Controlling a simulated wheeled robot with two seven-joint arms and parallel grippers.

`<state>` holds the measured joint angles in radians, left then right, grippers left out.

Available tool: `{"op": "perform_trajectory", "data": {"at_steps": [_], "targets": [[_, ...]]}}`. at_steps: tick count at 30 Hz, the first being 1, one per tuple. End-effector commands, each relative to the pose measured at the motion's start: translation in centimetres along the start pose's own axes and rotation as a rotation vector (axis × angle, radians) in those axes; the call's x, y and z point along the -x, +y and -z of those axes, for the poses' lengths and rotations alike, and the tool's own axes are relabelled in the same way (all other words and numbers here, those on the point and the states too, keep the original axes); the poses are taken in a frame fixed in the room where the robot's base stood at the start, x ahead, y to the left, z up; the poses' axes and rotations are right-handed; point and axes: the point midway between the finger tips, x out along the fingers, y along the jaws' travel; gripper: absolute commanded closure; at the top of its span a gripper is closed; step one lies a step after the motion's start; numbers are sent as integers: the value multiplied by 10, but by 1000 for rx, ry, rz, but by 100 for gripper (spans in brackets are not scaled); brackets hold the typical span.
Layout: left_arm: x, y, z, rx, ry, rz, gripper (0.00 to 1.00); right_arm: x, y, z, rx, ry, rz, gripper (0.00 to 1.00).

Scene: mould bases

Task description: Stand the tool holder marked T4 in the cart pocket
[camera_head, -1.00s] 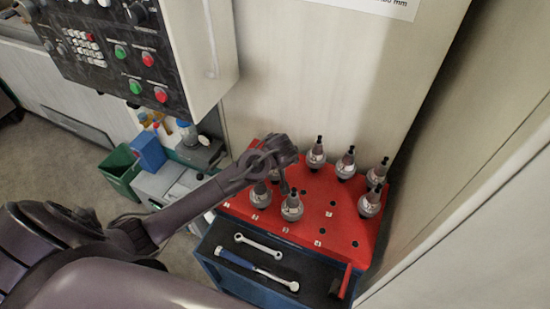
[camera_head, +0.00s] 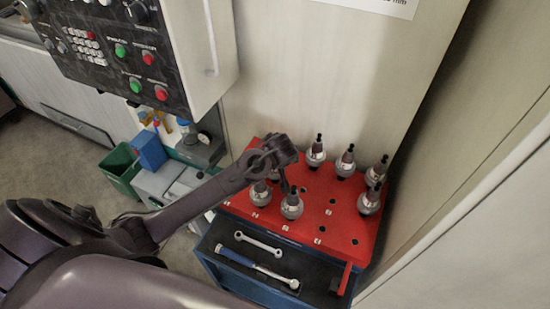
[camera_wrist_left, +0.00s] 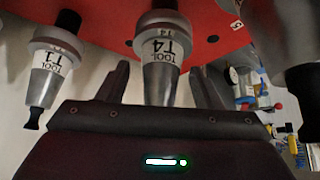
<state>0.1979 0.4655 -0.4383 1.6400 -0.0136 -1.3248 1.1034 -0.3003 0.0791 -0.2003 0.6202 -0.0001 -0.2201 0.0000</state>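The tool holder marked T4 (camera_wrist_left: 161,60) is in the middle of the left wrist view, which shows the red top upside down. It stands between the two fingers of my left gripper (camera_wrist_left: 168,88), with a visible gap on each side. The gripper is open around it. In the head view my left gripper (camera_head: 286,178) is over the red cart top (camera_head: 332,230), among the holders; I cannot read which of them is T4 there. A holder marked T1 (camera_wrist_left: 53,62) stands beside T4 in the wrist view. My right gripper is not in view.
Several other holders, such as one at the back (camera_head: 316,155) and one at the right (camera_head: 369,202), stand on the cart. Empty pockets show toward its front right. A drawer with a wrench (camera_head: 258,244) and a blue-handled tool (camera_head: 236,258) is open below. Walls stand close behind and right.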

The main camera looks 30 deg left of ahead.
Motion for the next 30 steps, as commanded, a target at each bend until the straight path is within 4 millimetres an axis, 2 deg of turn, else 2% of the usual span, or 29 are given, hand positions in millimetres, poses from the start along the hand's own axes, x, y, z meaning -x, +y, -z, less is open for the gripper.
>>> {"op": "perform_trajectory", "data": {"at_steps": [5, 8, 18, 21, 30], "targets": [[-2, -1, -4, -5, -6, 5, 40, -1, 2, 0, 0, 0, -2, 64], [5, 0, -3, -4, -4, 2, 40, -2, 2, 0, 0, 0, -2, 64], [60, 0, -2, -1, 0, 0, 40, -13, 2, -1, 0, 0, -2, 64], [71, 0, -1, -1, 0, 0, 40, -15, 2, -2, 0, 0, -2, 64], [78, 0, -1, -1, -1, 2, 40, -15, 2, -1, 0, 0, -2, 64]]}}
